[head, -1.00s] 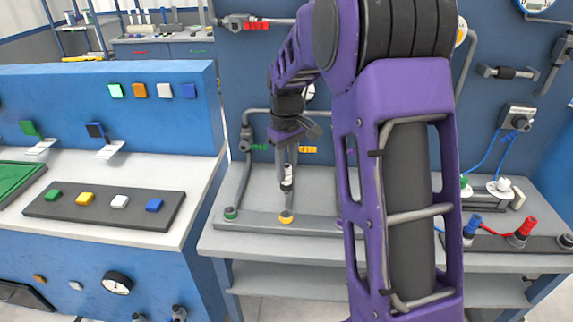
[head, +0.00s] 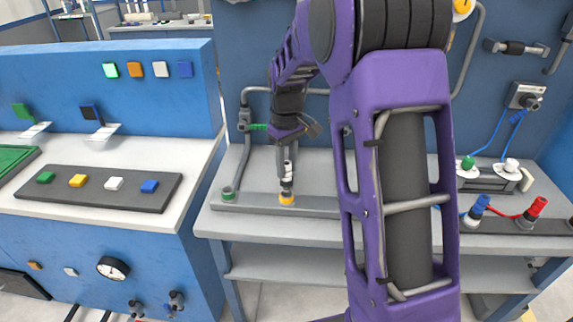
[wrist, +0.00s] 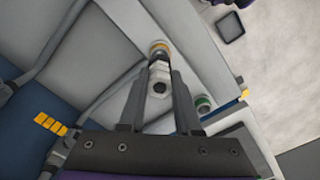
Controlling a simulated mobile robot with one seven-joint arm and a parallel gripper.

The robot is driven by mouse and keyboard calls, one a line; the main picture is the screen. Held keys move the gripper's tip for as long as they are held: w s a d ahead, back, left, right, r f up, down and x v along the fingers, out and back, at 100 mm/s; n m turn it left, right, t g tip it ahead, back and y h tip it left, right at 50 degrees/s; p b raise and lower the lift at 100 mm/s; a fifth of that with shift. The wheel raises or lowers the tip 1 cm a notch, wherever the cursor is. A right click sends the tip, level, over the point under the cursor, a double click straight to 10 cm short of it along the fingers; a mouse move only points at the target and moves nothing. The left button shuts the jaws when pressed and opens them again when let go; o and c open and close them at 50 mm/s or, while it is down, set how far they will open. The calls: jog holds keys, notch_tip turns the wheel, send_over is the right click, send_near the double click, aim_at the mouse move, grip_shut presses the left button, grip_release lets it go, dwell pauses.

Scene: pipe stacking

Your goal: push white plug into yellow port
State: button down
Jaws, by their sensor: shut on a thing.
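My gripper (head: 286,168) points down over the grey bench and is shut on the white plug (head: 286,185). In the wrist view the plug (wrist: 160,77) sits between the two fingers of my gripper (wrist: 160,85). The yellow port (head: 287,199) is on the grey rail at the bench's front, directly below the plug. The plug's lower end appears to meet the port, and how deep it sits cannot be told. The yellow port (wrist: 159,48) shows just past the plug in the wrist view.
A green port (head: 228,193) is on the same rail to the left, and also shows in the wrist view (wrist: 204,104). My arm hides the rail to the right. A grey pipe runs behind.

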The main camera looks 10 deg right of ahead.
aim_at(287, 175)
jog(key=shift+f+b, duration=0.85)
jog(key=shift+f, duration=0.8)
dwell(0.4)
jog(key=c, duration=0.5)
grip_release()
